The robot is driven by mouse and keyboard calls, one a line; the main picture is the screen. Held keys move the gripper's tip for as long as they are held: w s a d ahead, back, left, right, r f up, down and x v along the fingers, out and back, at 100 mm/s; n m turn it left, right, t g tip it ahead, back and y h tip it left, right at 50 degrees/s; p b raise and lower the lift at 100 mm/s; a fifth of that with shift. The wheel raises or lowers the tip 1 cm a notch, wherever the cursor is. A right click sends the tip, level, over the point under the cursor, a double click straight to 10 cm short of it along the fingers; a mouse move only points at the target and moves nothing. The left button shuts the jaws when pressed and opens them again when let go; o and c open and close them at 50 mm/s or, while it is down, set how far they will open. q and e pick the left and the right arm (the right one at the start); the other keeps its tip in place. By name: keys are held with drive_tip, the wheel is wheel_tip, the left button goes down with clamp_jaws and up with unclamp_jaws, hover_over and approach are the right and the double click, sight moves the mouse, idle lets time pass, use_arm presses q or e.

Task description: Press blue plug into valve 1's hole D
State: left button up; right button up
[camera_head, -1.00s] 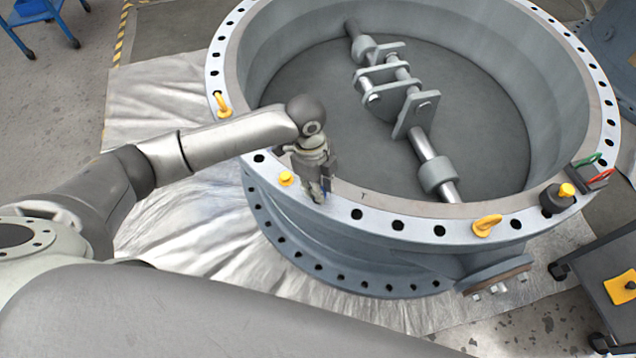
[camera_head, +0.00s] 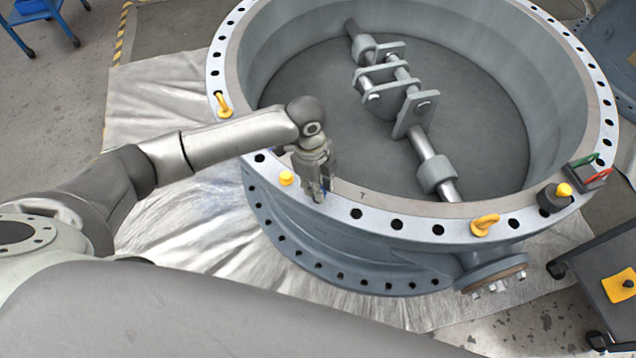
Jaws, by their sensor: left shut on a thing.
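The large grey-blue butterfly valve (camera_head: 420,210) fills the middle and right of the head view, with a ring of dark holes along its flange. My left gripper (camera_head: 319,196) points down at the near-left flange and is shut. A small bit of the blue plug (camera_head: 324,190) shows at its fingertips, right at the flange surface. The hole under the fingertips is hidden by the gripper, so I cannot tell how deep the plug sits. A yellow plug (camera_head: 286,178) sits on the flange just left of the gripper. My right gripper is not in view.
Yellow lifting eyes stand on the flange at the left (camera_head: 223,105) and at the front right (camera_head: 485,225). A black item with a yellow top (camera_head: 557,197) and a dark box with green and red handles (camera_head: 590,172) sit at the right. A dark cart (camera_head: 615,285) stands lower right.

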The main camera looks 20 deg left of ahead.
use_arm(q)
drive_tip(key=shift+f, duration=0.75)
idle(0.3)
drive_tip(key=shift+p, duration=0.35)
idle(0.4)
drive_tip(key=shift+f, duration=0.1)
idle(0.5)
drive_tip(key=shift+f, duration=0.4)
drive_tip(key=o, duration=0.8)
drive_tip(key=shift+o, duration=0.4)
drive_tip(key=o, duration=0.4)
